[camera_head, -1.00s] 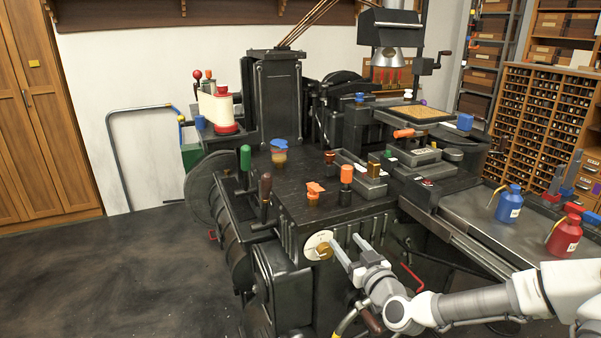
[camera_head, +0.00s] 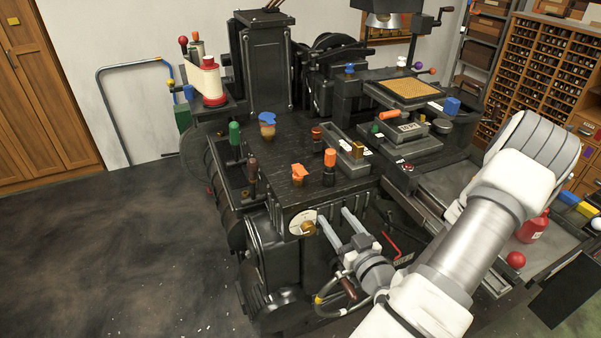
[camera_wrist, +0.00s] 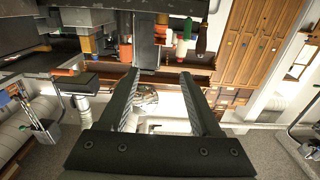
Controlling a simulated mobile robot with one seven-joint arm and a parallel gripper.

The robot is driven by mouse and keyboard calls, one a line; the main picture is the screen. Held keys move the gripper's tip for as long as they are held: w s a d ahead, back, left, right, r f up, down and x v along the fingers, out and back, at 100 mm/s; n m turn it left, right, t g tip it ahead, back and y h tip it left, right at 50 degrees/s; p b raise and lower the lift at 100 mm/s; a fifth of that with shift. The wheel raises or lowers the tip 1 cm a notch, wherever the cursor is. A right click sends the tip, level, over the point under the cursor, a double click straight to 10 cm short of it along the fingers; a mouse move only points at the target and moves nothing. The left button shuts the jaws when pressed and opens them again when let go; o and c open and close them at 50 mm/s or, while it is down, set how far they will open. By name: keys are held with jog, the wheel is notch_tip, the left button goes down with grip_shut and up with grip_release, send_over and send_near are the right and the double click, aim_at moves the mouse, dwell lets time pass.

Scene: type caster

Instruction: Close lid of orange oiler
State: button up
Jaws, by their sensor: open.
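The orange oiler (camera_head: 299,180) is a small amber cup near the front edge of the machine's black top in the head view. Its orange lid (camera_head: 299,169) looks tilted, raised at one side; the exact gap is too small to tell. My gripper (camera_head: 334,215) is open and empty, its two grey fingers apart, in front of the machine's front face, right of the round dial and lower in the picture than the oiler. In the wrist view my gripper (camera_wrist: 159,75) has nothing between its fingers. Orange parts show beyond the fingertips there, but I cannot tell which is the oiler.
An orange knob (camera_head: 330,158) stands close to the oiler's right. A brown handle (camera_head: 252,172) and green handle (camera_head: 234,138) rise to the left. A blue-lidded oiler (camera_head: 267,130) stands farther back. A red bottle (camera_head: 533,228) is beside my arm at right.

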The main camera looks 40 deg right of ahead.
jog(key=w+b, duration=0.1)
jog(key=b, duration=1.4)
send_near(300, 170)
jog(key=x, duration=0.5)
jog(key=shift+w+d+r, duration=0.1)
jog(key=shift+w+d, duration=0.05)
jog(key=shift+w, duration=0.05)
grip_shut()
